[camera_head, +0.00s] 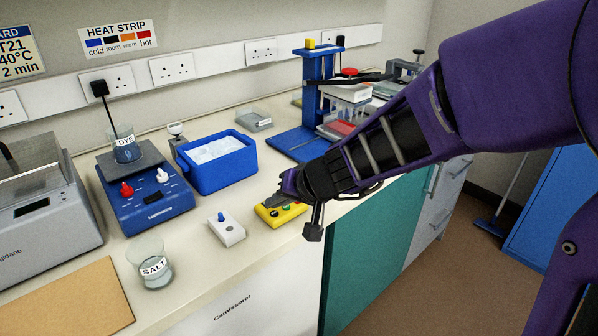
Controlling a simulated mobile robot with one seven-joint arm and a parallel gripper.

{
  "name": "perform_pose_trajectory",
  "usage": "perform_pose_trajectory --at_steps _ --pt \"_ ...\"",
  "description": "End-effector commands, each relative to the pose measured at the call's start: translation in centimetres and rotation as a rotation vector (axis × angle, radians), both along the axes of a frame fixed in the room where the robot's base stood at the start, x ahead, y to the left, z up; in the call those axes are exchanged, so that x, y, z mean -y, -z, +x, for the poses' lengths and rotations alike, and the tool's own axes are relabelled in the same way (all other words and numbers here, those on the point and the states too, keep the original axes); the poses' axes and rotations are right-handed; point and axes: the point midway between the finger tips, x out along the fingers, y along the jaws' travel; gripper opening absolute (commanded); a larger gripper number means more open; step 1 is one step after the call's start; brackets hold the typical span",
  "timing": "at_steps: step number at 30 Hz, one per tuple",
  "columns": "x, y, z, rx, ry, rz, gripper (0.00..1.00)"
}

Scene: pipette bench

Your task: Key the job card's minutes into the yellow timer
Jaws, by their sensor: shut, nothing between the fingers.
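The yellow timer (266,219) lies near the front edge of the bench, right of a small white box. The job card (18,55) is on the wall at the top left, cut off by the picture edge. Its visible text reads "T21", "40°C" and "2 min".
A white box with a blue knob (226,229) and a SALT beaker (152,266) stand left of the timer. Behind are a blue ice tub (216,165) and a blue hotplate (146,197) bearing a DYE beaker (124,146). A blue stand (290,143) rises behind my arm.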

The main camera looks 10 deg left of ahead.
Motion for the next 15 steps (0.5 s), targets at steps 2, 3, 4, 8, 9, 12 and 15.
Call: perform_pose_trajectory --at_steps 2,3,4,8,9,12,15 --pt "0.0 0.0 0.0 0.0 0.0 0.0 0.0" --pt "0.0 0.0 0.0 0.0 0.0 0.0 0.0" --pt "0.0 0.0 0.0 0.0 0.0 0.0 0.0" --pt "0.0 0.03 0.0 0.0 0.0 0.0 0.0" --pt "0.01 0.09 0.0 0.0 0.0 0.0 0.0" --pt "0.02 0.39 0.0 -0.002 0.001 0.001 0.0" --pt "0.02 0.76 -0.01 -0.002 0.001 0.001 0.0"
